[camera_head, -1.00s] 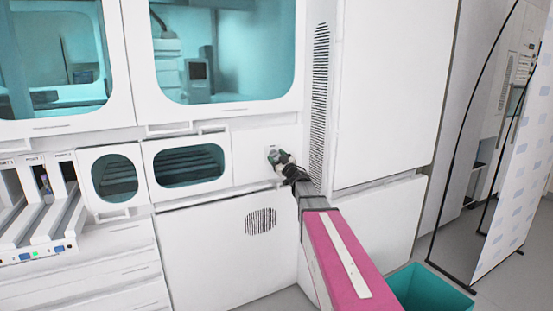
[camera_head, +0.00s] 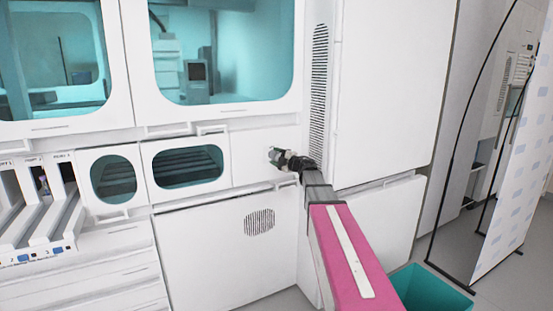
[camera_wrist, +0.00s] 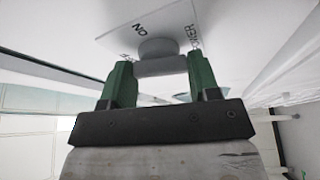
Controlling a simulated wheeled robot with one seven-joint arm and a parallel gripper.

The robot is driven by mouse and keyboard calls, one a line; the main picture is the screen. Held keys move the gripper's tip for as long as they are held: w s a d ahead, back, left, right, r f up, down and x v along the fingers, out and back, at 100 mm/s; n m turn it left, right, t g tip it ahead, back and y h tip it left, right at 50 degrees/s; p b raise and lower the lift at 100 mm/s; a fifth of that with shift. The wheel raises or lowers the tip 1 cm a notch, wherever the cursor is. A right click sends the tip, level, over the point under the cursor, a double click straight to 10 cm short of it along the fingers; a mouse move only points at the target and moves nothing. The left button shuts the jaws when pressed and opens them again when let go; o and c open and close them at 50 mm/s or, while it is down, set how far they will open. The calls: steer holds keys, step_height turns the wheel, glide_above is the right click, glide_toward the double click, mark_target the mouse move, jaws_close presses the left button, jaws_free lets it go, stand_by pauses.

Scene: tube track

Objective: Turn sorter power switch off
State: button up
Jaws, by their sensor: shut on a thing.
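The power switch (camera_wrist: 158,47) is a grey round knob with a grip bar, set on a white plate (camera_wrist: 120,38). The plate reads "ON" and "POWER", tilted or upside down in the wrist view. My gripper (camera_wrist: 160,72) has green fingers, one on each side of the knob's bar, and is shut on it. In the head view my gripper (camera_head: 276,157) reaches the white front panel right of the oval windows. It hides most of the switch there, and the switch's exact setting cannot be read.
A white machine with teal windows (camera_head: 225,55) fills the back. Tube tracks (camera_head: 40,215) stand at the left. A teal bin (camera_head: 430,293) is on the floor at the lower right. A thin-framed screen (camera_head: 500,160) stands farther right.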

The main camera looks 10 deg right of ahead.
steer(key=shift+n+g, duration=0.5)
steer(key=shift+n, duration=0.8)
steer(key=shift+n+h, duration=0.3)
steer(key=o, duration=0.9)
steer(key=shift+r, duration=0.1)
steer(key=shift+r, duration=0.5)
steer(key=shift+o, duration=0.2)
steer(key=r, duration=0.1)
steer(key=a+r, duration=0.1)
steer(key=r, duration=0.1)
steer(key=shift+s+r, duration=0.2)
steer(key=shift+r, duration=0.1)
steer(key=s+a+r, duration=0.1)
steer(key=a+r, duration=0.1)
steer(key=s+a+r, duration=0.2)
steer(key=a, duration=0.1)
steer(key=s+a+r, duration=0.2)
steer(key=a, duration=0.1)
steer(key=shift+s+a, duration=0.1)
steer(key=shift+s, duration=0.1)
steer(key=shift+s+a+r, duration=0.15)
steer(key=shift+a+r, duration=0.05)
steer(key=shift+a, duration=0.3)
